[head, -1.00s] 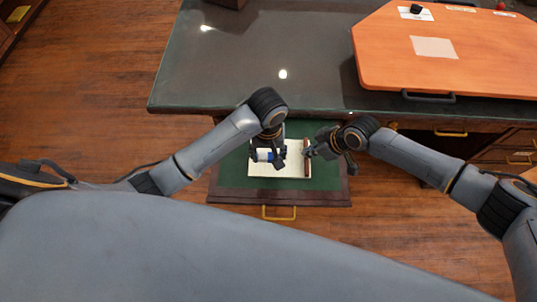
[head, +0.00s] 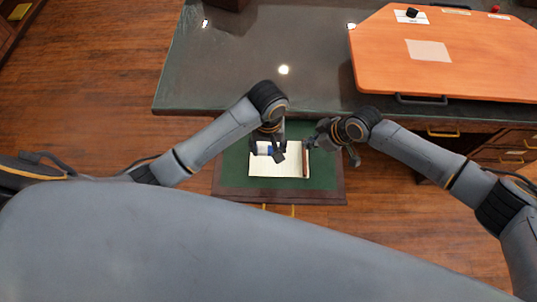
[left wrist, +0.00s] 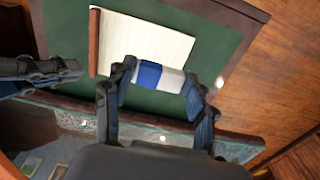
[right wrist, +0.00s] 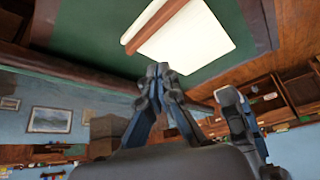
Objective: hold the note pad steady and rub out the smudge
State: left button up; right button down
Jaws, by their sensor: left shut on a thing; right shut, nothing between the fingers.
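The note pad (head: 280,170) lies open in a green-lined drawer, with a cream page and a brown binding strip (head: 306,160) along its right side. My left gripper (head: 272,153) is over the page's upper part. It is shut on a blue-and-white eraser (left wrist: 150,75), seen between its fingers in the left wrist view; I cannot tell whether the eraser touches the page. My right gripper (head: 312,142) is shut and empty near the strip's upper end; its closed fingertips show in the right wrist view (right wrist: 159,72). I see no smudge on the visible page; part is hidden by my left gripper.
The drawer (head: 230,174) stands pulled out below the dark desk top (head: 230,70). An orange board (head: 450,75) with a handle, a paper square (head: 428,50) and small items lies on the desk at right. Green lining is bare around the pad.

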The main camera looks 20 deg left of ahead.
jog(key=shift+r, duration=0.1)
jog(key=v, duration=1.2)
